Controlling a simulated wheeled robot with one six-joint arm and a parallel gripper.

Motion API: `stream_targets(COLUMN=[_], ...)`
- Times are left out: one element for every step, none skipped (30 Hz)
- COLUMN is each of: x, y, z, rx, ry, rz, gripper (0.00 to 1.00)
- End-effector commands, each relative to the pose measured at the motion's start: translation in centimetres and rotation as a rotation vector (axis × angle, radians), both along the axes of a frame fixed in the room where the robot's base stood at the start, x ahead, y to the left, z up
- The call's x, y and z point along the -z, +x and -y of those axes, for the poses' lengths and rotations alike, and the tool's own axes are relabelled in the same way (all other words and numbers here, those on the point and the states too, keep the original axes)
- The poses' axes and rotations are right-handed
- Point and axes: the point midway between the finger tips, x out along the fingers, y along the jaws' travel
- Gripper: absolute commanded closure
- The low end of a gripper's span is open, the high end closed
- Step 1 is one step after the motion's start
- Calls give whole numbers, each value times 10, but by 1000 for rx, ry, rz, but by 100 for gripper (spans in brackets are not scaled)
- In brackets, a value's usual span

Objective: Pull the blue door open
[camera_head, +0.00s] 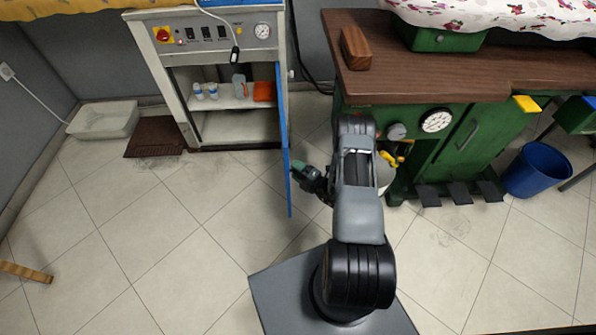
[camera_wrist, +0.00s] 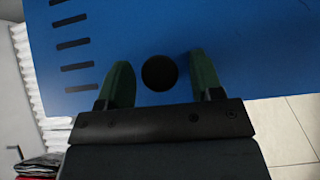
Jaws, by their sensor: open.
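The blue door (camera_head: 284,150) stands swung out from the right side of the white cabinet (camera_head: 178,85), seen nearly edge-on in the head view, so the inside shows. In the wrist view the door's blue face (camera_wrist: 230,45) fills most of the upper picture, with dark vent slots at the left and a round black knob (camera_wrist: 160,73). My gripper (camera_head: 299,168) is at the right side of the door, near its outer edge. In the wrist view my gripper (camera_wrist: 159,60) is open, one green finger on each side of the knob, with gaps showing. Contact cannot be told.
The cabinet shelf holds white bottles (camera_head: 205,91) and an orange box (camera_head: 264,91). A green machine with a brown wooden top (camera_head: 450,75) stands close right of my arm. A blue bin (camera_head: 538,170) is further right. The tiled floor left of the door is clear.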

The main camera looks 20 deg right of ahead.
Motion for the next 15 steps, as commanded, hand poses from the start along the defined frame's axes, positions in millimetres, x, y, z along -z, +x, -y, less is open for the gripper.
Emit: stream_targets(x=[0,0,0,0,0,0,0,-1,-1,-1,-1,-2,-2,-2,-1], y=[0,-1,-2,-4,-7,-11,-14,-19,-26,-31,-36,-44,-50,-56,-63], z=[0,0,1,2,4,6,8,10,14,17,20,24,27,30,34], rx=[0,0,0,0,1,2,3,3,5,5,7,7,6,7,7], ry=[1,0,0,0,0,1,1,2,2,2,2,2,2,2,2], rz=[0,-1,-1,-1,-2,-3,-3,-3,-2,-2,-3,-2,-2,-2,-3], gripper=[40,40,40,40,40,40,40,40,40,40,40,40,40,40,40])
